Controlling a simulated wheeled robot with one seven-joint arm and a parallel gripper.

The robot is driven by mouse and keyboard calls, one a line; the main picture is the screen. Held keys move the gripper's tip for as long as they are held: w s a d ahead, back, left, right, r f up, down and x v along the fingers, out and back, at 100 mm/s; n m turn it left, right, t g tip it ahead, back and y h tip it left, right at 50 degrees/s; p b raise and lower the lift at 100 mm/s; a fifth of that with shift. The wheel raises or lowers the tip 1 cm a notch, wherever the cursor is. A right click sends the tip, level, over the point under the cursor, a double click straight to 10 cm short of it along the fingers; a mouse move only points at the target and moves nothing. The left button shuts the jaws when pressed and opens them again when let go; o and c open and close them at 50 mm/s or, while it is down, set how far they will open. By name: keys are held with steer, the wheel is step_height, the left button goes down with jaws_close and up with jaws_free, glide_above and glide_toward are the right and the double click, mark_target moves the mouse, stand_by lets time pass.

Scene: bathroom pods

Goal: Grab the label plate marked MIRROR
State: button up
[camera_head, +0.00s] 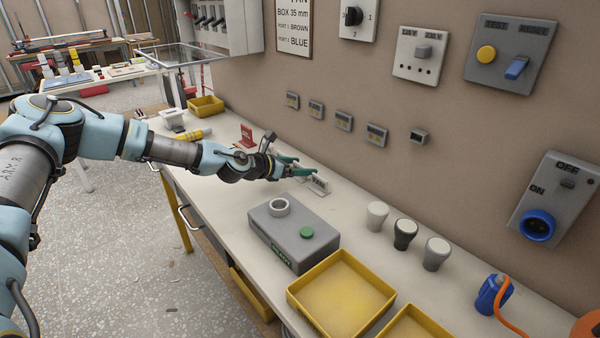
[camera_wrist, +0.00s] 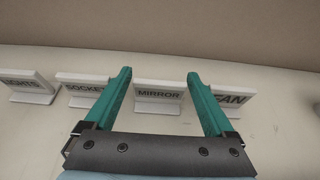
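The label plate marked MIRROR (camera_wrist: 159,94) stands upright on its base on the bench, in the wrist view between the two teal fingers. My gripper (camera_wrist: 160,80) is open, with one finger on each side of the plate in the picture. I cannot tell whether the fingers touch it. In the head view my gripper (camera_head: 296,166) is over the row of plates near the wall and hides part of them. A plate (camera_head: 319,184) shows just in front of it; its text is too small to read there.
The SOCKET plate (camera_wrist: 84,88) is close left of my gripper and the FAN plate (camera_wrist: 234,101) close right, partly covered by a finger. Another plate (camera_wrist: 30,84) stands farther left. A grey box with a green button (camera_head: 290,240) and a yellow tray (camera_head: 340,296) are nearer.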

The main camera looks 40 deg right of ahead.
steer(key=c, duration=1)
